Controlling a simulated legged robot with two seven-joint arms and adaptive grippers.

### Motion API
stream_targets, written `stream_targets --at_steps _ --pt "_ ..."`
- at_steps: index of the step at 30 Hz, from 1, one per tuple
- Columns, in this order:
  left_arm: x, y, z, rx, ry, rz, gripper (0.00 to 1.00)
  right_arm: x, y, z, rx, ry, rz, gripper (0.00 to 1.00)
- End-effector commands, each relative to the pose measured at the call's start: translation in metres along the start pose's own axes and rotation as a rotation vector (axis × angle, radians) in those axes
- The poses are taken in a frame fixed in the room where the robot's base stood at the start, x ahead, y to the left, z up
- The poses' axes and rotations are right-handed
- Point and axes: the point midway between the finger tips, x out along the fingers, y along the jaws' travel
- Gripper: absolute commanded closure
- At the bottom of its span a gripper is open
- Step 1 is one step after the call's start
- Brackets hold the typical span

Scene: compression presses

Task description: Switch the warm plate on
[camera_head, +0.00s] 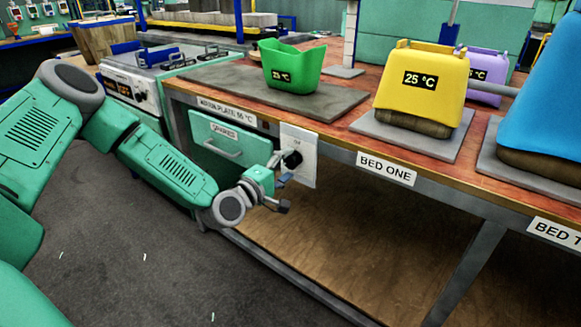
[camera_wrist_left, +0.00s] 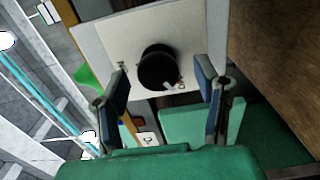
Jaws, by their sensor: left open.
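The warm plate (camera_head: 338,103) is a flat grey slab on the wooden bench, above a label reading "WARM PLATE 55 °C". A green open container (camera_head: 291,68) marked 25 °C stands on it. Below the bench edge, a white panel (camera_head: 309,166) carries a round black knob (camera_head: 292,159). The knob also shows in the left wrist view (camera_wrist_left: 158,67), with a small pale mark near its lower right rim. My left gripper (camera_head: 281,182) is at the panel, open, its fingers to either side of the knob in the wrist view; contact cannot be told. My right gripper is out of view.
A green drawer (camera_head: 218,146) with a handle is left of the panel. A yellow press (camera_head: 421,82) marked 25 °C, a purple one (camera_head: 488,70) and a blue one (camera_head: 545,105) stand along the bench. The shelf (camera_head: 330,250) below looks empty.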

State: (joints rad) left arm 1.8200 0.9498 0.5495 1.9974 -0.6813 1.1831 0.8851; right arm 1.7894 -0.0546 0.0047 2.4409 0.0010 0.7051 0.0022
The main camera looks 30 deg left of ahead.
Motion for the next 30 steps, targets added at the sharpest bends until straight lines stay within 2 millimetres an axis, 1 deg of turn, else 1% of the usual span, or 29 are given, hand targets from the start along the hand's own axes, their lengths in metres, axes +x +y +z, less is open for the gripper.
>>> stream_targets --at_steps 1,3,6,14,15,17,18,19,20,30 --pt "0.006 -0.001 -0.001 0.001 0.002 0.001 0.43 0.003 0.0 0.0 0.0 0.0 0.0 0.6" --pt "0.012 -0.001 0.0 0.0 0.0 0.0 0.43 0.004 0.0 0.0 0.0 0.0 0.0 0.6" --pt "0.017 -0.001 -0.001 -0.001 0.001 0.001 0.43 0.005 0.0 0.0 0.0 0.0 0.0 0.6" --pt "0.019 0.0 -0.001 -0.001 0.001 0.0 0.43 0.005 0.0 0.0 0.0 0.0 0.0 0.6" --pt "0.019 0.0 -0.001 -0.001 0.001 0.0 0.47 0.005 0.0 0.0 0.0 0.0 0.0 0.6" --pt "0.018 0.0 -0.001 -0.001 0.001 0.0 0.68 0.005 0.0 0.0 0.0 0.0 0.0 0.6" --pt "0.018 0.0 -0.001 -0.001 0.001 -0.001 0.82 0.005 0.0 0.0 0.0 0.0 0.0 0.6" --pt "0.018 0.0 -0.001 -0.001 0.001 -0.001 0.93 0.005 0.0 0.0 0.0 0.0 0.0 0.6" --pt "0.018 -0.001 -0.001 -0.001 0.001 -0.001 0.96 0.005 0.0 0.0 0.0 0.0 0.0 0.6" --pt "0.018 -0.002 0.0 0.029 -0.001 -0.006 0.96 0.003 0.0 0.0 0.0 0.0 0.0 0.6"
